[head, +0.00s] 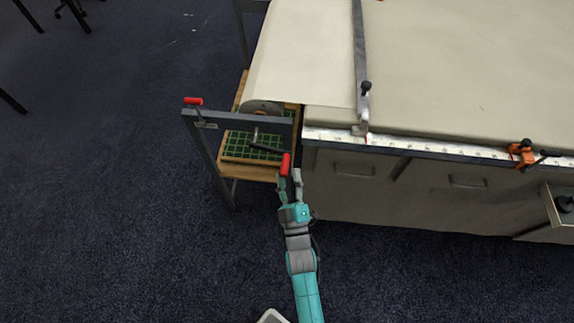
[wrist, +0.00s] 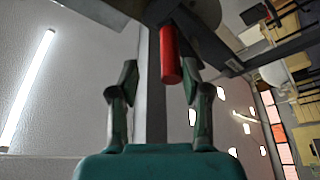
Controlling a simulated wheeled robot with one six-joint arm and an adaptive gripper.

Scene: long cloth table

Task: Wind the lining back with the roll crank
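The roll crank has a red handle (head: 285,164) on a dark crank arm (head: 266,149), at the end of the lining roll (head: 262,107). The pale lining (head: 303,55) runs from the roll onto the table top. My gripper (head: 290,176) is open just in front of the red handle. In the wrist view, the red handle (wrist: 171,55) reaches down between the two fingertips, nearer the right one, with gaps visible on both sides. I cannot tell whether a finger touches it. The far side of the roll is hidden under the lining.
A second red grip (head: 193,101) stands on the left corner of the dark frame (head: 240,117). An orange clamp (head: 523,153) sits on the table's front edge. A drawer (head: 555,210) is open at right.

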